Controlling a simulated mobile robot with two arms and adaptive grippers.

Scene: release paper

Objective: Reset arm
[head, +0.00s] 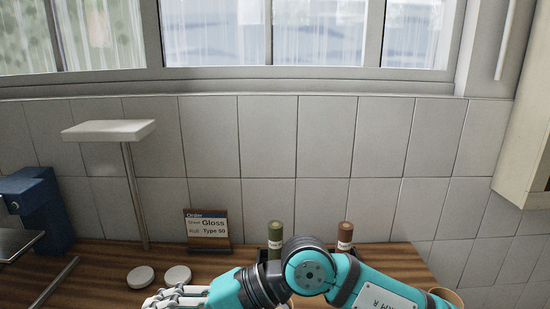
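My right arm is teal and black and comes in from the lower right, bending across the front of the wooden counter (110,275). Its pale gripper (172,299) is at the bottom edge, left of centre, just in front of two white round discs (140,277). The gripper is cut off by the frame, so whether its fingers are open or shut cannot be told. My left gripper is not in view.
A green roll (275,236) and a brown roll (345,234) stand behind my arm. A white plate on a pole (108,130) and a blue machine (42,205) are at left. A tiled wall closes the back.

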